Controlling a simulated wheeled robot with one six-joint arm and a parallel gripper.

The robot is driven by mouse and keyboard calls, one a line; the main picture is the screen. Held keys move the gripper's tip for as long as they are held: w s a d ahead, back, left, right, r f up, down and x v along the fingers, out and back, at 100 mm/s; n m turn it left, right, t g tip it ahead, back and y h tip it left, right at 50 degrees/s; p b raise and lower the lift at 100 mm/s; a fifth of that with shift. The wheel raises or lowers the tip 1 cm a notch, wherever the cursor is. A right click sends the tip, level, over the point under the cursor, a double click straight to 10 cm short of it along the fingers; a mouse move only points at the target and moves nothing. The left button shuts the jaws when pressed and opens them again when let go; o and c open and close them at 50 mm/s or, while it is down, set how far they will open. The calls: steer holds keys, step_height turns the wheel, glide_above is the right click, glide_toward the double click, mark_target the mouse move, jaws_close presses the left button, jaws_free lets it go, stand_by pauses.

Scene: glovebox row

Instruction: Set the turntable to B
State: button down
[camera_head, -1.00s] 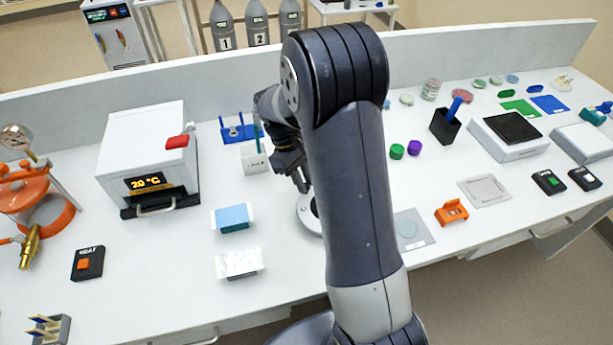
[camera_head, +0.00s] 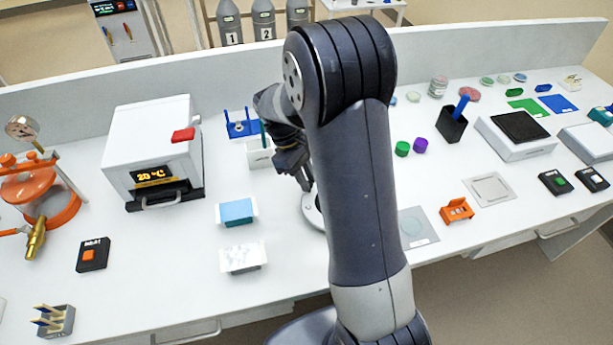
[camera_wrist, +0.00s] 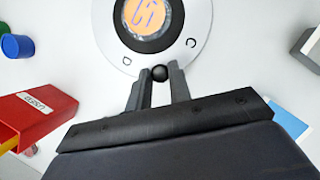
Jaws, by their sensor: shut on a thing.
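The turntable (camera_wrist: 190,62) is a round white disc with a dark ring and an orange-patterned centre, at the top of the wrist view. Letters C and D show on its near rim; B is not in view. A small black knob (camera_wrist: 160,73) sits at the rim between C and D. My gripper (camera_wrist: 159,78) is shut on this knob. In the head view my gripper (camera_head: 306,182) reaches down to the turntable (camera_head: 312,212), which my arm partly hides.
A red box (camera_wrist: 38,115) marked USED stands at the lower left in the wrist view, with a blue cylinder (camera_wrist: 17,46) beyond it. A blue-topped block (camera_head: 238,212) and a white one (camera_head: 242,257) lie left of the turntable in the head view.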

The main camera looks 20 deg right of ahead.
steer(key=c, duration=1.3)
jaws_free()
steer(key=b+v, duration=0.1)
steer(key=v, duration=1)
steer(key=shift+f, duration=0.2)
steer(key=p+x, duration=0.1)
steer(key=x, duration=0.9)
steer(key=shift+s+d+f, duration=0.15)
steer(key=shift+d+f, duration=0.1)
steer(key=shift+f, duration=0.05)
